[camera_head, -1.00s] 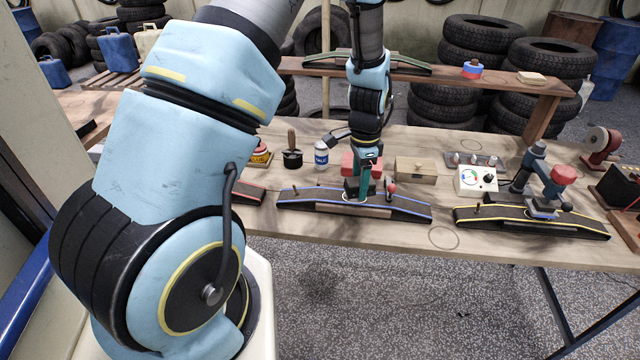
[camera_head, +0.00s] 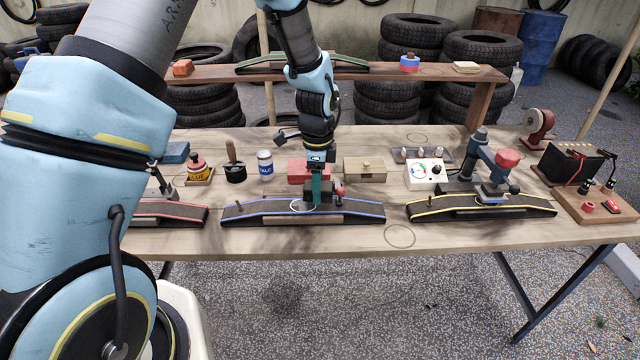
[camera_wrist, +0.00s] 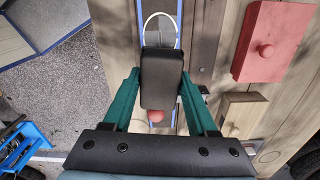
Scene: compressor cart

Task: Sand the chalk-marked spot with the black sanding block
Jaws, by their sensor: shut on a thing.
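The black sanding block (camera_wrist: 161,78) is held between the two teal fingers of my gripper (camera_wrist: 160,95), which is shut on it. In the head view my gripper (camera_head: 317,190) is over the middle of the blue-edged stand (camera_head: 358,211). The chalk mark, a white ring (camera_head: 303,206), is on that stand's dark top strip. In the wrist view the ring (camera_wrist: 160,20) shows just beyond the block's far end, partly hidden by it. I cannot tell whether the block touches the strip.
A red knob (camera_head: 340,190) stands close right of my gripper. A red box (camera_head: 298,171) and a wooden box (camera_head: 364,170) are behind. A red-edged stand (camera_head: 180,214) and a yellow-edged stand (camera_head: 430,212) flank this one. The table front near the drawn circle (camera_head: 400,236) is clear.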

